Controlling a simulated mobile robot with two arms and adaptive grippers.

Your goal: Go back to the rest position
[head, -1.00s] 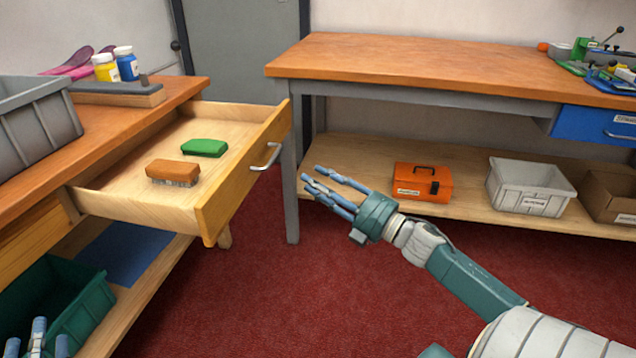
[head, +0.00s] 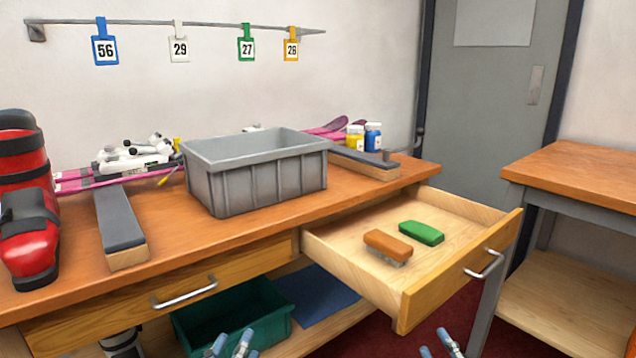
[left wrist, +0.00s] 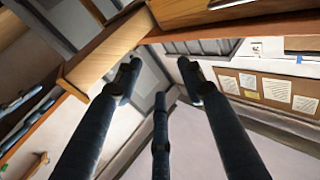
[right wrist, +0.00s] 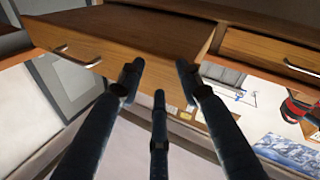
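In the head view only the fingertips of my left gripper (head: 232,345) show at the bottom edge, in front of the bench. The fingertips of my right gripper (head: 441,346) show at the bottom edge, below the open drawer (head: 453,268). In the left wrist view my left gripper (left wrist: 160,82) has its fingers spread with nothing between them. In the right wrist view my right gripper (right wrist: 154,80) has its fingers spread and empty, with the drawer front beyond. An orange-brown brush (head: 387,247) and a green block (head: 421,233) lie in the open drawer.
On the bench (head: 200,245) stand a grey bin (head: 255,180), a red ski boot (head: 27,235), padded blocks (head: 128,259) and pink skis. A green crate (head: 235,318) sits on the shelf below. A second bench (head: 575,175) is at the right. The open drawer juts out.

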